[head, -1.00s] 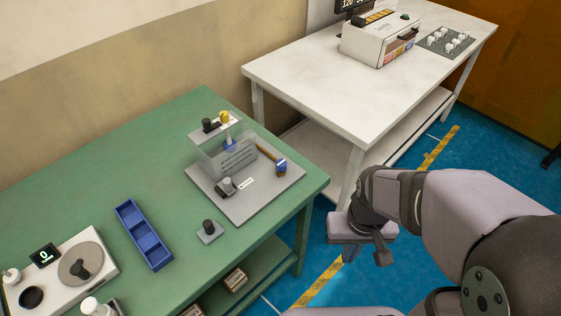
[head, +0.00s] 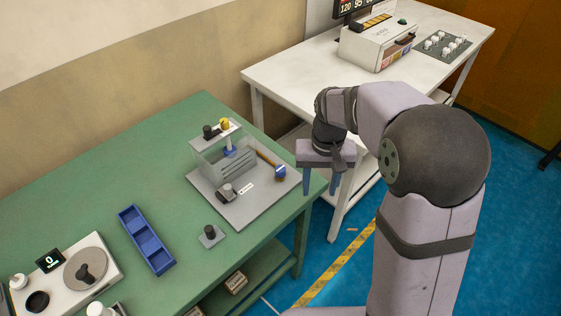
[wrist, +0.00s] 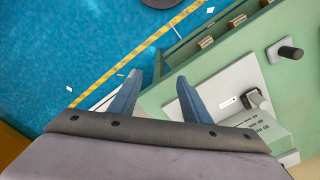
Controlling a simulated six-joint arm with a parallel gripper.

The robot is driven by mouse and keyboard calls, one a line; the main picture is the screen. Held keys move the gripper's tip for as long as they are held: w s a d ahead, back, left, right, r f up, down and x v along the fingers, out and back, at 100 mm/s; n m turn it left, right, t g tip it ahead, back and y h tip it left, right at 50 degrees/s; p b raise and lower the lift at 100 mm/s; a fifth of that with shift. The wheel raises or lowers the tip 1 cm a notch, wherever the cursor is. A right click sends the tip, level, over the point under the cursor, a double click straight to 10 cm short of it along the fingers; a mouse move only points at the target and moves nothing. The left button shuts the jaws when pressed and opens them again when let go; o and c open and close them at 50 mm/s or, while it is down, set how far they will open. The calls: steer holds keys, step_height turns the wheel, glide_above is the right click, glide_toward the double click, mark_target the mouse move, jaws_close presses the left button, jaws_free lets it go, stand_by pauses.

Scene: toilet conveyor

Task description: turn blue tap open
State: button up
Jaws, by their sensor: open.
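A grey fixture plate (head: 232,214) lies on the green table. At its right side is a blue tap-like part (head: 280,172) with a brownish-yellow bar (head: 266,158) running from it towards a clear box (head: 205,165). My gripper (head: 321,182) is open and empty, fingers down, just right of the blue part and apart from it, past the table's right edge. In the wrist view my gripper (wrist: 158,82) shows its two blue fingers spread beside the plate (wrist: 222,84). The blue part cannot be made out there.
A black knob (head: 207,132) and a yellow knob (head: 225,124) top the fixture. A dark knob (head: 228,192) sits at its front. A blue tray (head: 146,240) and a small knob block (head: 211,235) stand on the green table. A white table (head: 290,70) is behind my arm.

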steer(key=p, duration=0.2)
glide_above(281, 168)
steer(key=shift+s+d+r, duration=0.35)
steer(key=shift+d+r, duration=0.05)
steer(key=shift+r, duration=0.05)
steer(key=shift+w+a, duration=0.4)
steer(key=shift+a, duration=0.1)
steer(key=shift+f+p, duration=1.45)
steer(key=shift+f, duration=2.25)
steer(key=shift+c, duration=0.4)
steer(key=c, duration=1)
